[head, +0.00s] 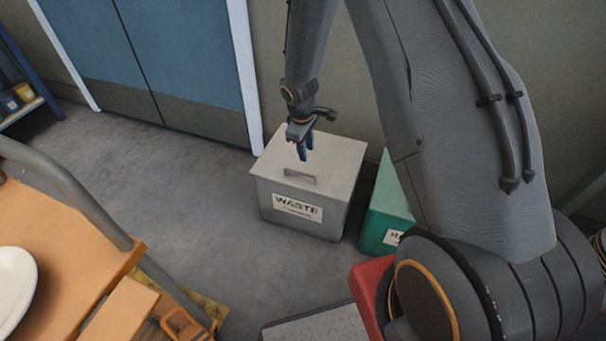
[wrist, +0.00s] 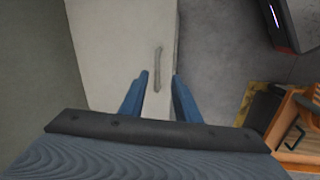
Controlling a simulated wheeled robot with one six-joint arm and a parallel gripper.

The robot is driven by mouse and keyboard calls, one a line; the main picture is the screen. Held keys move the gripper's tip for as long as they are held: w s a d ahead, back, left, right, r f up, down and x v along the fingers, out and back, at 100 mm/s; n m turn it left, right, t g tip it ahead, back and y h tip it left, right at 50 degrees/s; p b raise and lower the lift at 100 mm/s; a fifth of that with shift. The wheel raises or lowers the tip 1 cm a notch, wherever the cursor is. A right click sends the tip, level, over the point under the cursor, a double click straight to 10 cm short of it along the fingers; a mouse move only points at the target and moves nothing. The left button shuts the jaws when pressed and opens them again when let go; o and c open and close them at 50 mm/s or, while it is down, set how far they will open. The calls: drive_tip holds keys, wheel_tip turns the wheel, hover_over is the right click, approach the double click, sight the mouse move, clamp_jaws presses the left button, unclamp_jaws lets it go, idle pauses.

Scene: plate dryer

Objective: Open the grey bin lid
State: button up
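The grey bin (head: 290,207) stands on the floor against the wall, with WASTE written on its front label. Its flat lid (head: 335,157) is closed and has a bar handle (head: 300,176) near the front edge. My gripper (head: 305,157) is above the lid, a little behind the handle in the head view. In the wrist view, the lid (wrist: 110,50) fills the upper middle and the handle (wrist: 158,68) lies ahead of the two blue fingers. I cannot tell the exact height above the handle.
A green bin (head: 390,205) stands just right of the grey bin, partly hidden by my arm. A blue double door (head: 190,60) is at the back left. An orange cart (head: 60,240) with a white plate (head: 14,285) is at the lower left. The floor before the bin is clear.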

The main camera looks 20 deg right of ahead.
drive_tip(key=n, duration=0.1)
approach(304, 174)
drive_tip(key=shift+w+d+f+b, duration=0.2)
drive_tip(key=shift+w+f+b, duration=0.1)
drive_tip(key=shift+f, duration=0.9)
drive_tip(key=shift+w+d+f+b, duration=0.2)
drive_tip(key=shift+f+b, duration=0.05)
drive_tip(key=shift+f, duration=0.95)
drive_tip(key=shift+w+d+f+b, duration=0.2)
drive_tip(key=shift+w+f+b, duration=0.1)
drive_tip(key=shift+f, duration=0.85)
clamp_jaws()
